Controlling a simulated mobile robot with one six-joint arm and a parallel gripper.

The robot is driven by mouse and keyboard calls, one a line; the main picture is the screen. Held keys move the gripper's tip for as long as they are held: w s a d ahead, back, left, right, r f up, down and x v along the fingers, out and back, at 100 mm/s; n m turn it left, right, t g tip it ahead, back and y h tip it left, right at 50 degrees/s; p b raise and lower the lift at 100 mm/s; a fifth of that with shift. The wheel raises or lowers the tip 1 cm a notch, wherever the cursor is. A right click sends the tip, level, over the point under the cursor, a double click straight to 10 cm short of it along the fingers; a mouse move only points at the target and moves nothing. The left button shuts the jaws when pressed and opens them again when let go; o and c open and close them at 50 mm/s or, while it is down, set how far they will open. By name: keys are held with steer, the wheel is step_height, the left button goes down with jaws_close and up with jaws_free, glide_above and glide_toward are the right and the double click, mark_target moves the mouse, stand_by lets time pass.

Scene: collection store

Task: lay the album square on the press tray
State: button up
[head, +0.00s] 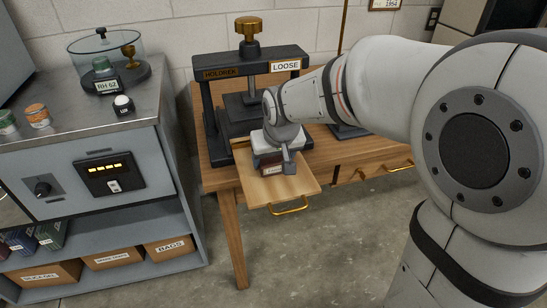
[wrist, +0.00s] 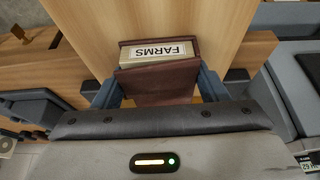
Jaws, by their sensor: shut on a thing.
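The album (head: 268,166) has dark red-brown covers and a pale label. In the wrist view the album (wrist: 158,86) shows its label, FARMS, upside down. My gripper (head: 272,155) is shut on it; in the wrist view the blue-grey fingers (wrist: 160,92) grip it from both sides. The press tray (head: 295,190) is a pale wooden board with a brass front handle, pulled out from the press. The album is over the tray's rear part; I cannot tell whether it touches the wood. My gripper and arm hide part of the tray and album.
The black press (head: 207,112), with a brass knob (head: 249,27) and a LOOSE sign (head: 286,66), stands on the wooden table behind the tray. A steel cabinet (head: 105,120) is at left, bearing a glass-walled vessel (head: 104,60) and tins. The tray's front part is bare.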

steer(key=o, duration=1.1)
steer(key=p+v, duration=0.3)
steer(key=v, duration=0.8)
steer(key=s+d+f+m+g, duration=0.1)
steer(key=s+d+f, duration=0.2)
steer(key=s+d, duration=0.1)
steer(key=s+d+f+m+g, duration=0.1)
steer(key=s+d+f, duration=0.2)
steer(key=s+d, duration=0.2)
steer(key=s+d+f+m+h, duration=0.1)
steer(key=s+d+f, duration=0.1)
steer(key=s+d, duration=0.2)
steer(key=shift+s+d+f+g, duration=0.1)
steer(key=shift+s+f+g, duration=0.1)
steer(key=shift+s, duration=0.25)
steer(key=shift+s+d+f+g, duration=0.1)
steer(key=shift+s+f+g, duration=0.1)
steer(key=shift+s, duration=0.3)
steer(key=shift+r, duration=0.1)
